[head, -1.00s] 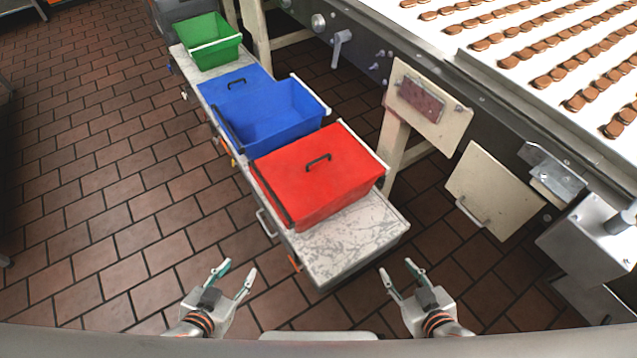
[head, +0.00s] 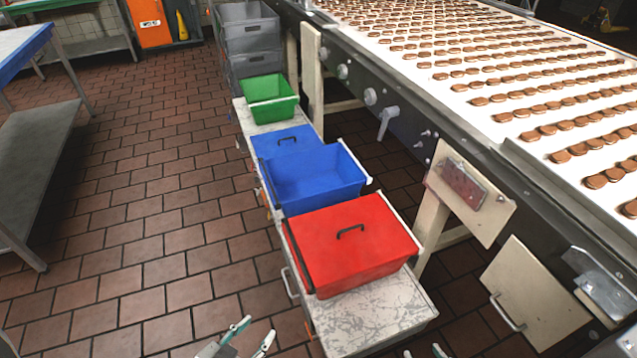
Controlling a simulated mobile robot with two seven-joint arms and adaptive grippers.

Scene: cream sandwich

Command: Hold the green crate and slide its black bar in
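The green crate (head: 269,98) stands open at the far end of a low grey bench (head: 366,311). I cannot make out a black bar on it from here. My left gripper (head: 257,333) shows at the bottom edge with its two fingers apart and nothing between them. It is well short of the green crate. Of my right gripper (head: 423,353) only the fingertips show at the bottom edge, too little to judge it.
A closed red crate (head: 354,253) with a black handle is nearest on the bench. Behind it is an open blue crate (head: 311,181) and a blue lid (head: 289,139). A conveyor (head: 450,122) of biscuits runs along the right. A table (head: 30,140) stands left; the tiled floor between is clear.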

